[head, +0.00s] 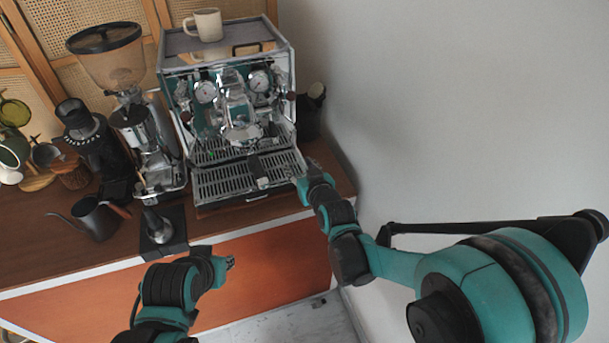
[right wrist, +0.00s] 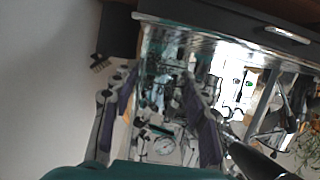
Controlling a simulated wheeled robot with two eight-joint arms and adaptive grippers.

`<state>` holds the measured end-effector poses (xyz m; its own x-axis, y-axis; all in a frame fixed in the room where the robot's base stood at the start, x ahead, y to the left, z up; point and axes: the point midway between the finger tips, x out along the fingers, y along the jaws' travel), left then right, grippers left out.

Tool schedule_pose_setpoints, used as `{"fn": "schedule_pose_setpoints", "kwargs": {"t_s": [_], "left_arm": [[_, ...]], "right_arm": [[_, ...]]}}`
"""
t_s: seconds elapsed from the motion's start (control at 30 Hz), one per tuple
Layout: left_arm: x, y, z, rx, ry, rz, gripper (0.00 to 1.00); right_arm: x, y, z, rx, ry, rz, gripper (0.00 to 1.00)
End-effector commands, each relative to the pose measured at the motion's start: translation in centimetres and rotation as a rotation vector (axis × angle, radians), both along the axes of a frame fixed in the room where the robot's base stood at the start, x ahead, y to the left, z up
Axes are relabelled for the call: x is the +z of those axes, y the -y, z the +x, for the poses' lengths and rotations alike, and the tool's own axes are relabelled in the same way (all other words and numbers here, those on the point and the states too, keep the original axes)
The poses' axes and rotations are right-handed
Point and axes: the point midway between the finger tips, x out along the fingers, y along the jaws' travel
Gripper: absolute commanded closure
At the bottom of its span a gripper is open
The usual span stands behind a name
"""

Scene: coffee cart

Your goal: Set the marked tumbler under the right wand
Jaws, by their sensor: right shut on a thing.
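The espresso machine (head: 228,90) stands on the wooden counter, with its slotted drip tray (head: 235,181) in front. My right gripper (head: 300,178) is low at the tray's right front corner. In the right wrist view its two fingers (right wrist: 163,122) stand apart, shut on what seems to be the clear tumbler. The tumbler's outline and mark cannot be made out against the shiny machine. The right wand cannot be told apart from the chrome around it. My left gripper (head: 228,263) is in front of the counter, away from the machine; its fingers are too small to judge.
A coffee grinder (head: 148,145) stands left of the machine, with a tamper (head: 158,228) on a dark mat. A gooseneck kettle (head: 96,219) is further left. A mug (head: 207,24) sits on top of the machine. The wall (head: 430,110) is close on the right.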

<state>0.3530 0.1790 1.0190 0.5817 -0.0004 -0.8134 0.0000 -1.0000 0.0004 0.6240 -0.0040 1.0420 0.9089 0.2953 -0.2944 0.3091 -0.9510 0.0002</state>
Motion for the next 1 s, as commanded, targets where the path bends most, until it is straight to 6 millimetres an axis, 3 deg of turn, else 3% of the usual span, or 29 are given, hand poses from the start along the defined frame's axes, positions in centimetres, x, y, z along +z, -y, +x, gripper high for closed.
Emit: {"fn": "schedule_pose_setpoints", "kwargs": {"t_s": [0.5, 1.0], "left_arm": [[-1.0, 0.0, 0.0, 0.0, 0.0, 0.0, 0.78], [-1.1, 0.0, 0.0, 0.0, 0.0, 0.0, 0.78]], "right_arm": [[-0.5, -1.9, 5.8, 0.0, 0.0, -0.001, 0.86], [-0.5, -2.3, 7.0, 0.0, 0.0, 0.0, 0.86]]}}
